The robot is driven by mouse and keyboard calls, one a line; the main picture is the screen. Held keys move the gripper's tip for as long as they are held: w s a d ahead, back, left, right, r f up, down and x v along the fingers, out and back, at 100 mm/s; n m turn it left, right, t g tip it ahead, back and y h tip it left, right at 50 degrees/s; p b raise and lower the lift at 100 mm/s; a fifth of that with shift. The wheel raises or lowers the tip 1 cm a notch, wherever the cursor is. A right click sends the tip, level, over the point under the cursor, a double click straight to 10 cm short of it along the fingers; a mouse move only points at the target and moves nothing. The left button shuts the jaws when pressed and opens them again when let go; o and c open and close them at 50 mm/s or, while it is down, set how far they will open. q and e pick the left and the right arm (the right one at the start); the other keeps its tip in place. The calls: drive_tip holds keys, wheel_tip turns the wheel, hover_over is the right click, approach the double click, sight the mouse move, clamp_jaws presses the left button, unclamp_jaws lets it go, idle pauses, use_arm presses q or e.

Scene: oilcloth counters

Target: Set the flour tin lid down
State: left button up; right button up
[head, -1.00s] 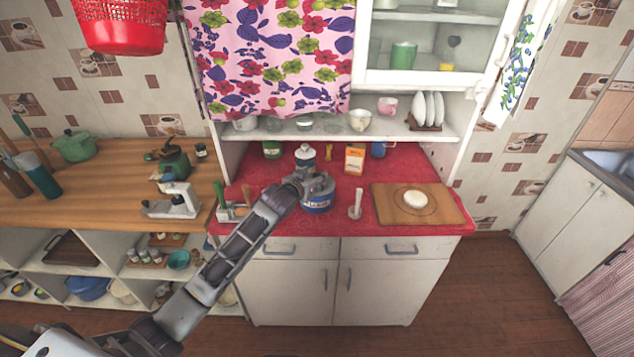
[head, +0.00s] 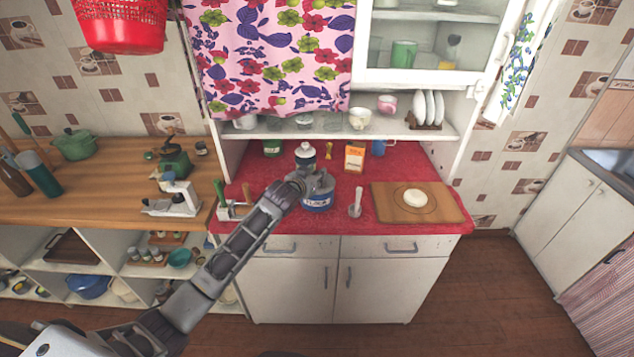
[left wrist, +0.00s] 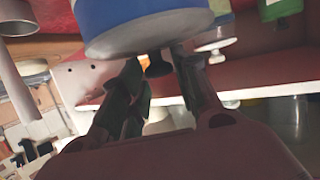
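The flour tin (head: 317,203) is a blue, labelled tin standing on the red countertop left of the middle. Its grey lid (head: 323,187) sits on top of it, partly hidden by my gripper. In the left wrist view the lid (left wrist: 150,38) is a pale disc against the blue tin body (left wrist: 125,12), with a small dark knob (left wrist: 157,67). My left gripper (head: 312,182) is at the lid. In the left wrist view its two fingers (left wrist: 160,75) stand apart on either side of the knob, with a gap showing. My right gripper is not in view.
A white-lidded tin (head: 305,155) and an orange box (head: 355,158) stand behind the flour tin. A pestle-like tool (head: 356,203) and a wooden board (head: 445,203) with a white round piece (head: 414,198) are to the right. The shelf (head: 330,131) overhangs the back.

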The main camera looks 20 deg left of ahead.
use_arm(q)
clamp_jaws()
drive_tip(key=shift+r, duration=0.1)
wheel_tip(320, 180, up, 10)
drive_tip(key=b, duration=0.1)
idle(0.5)
idle(0.5)
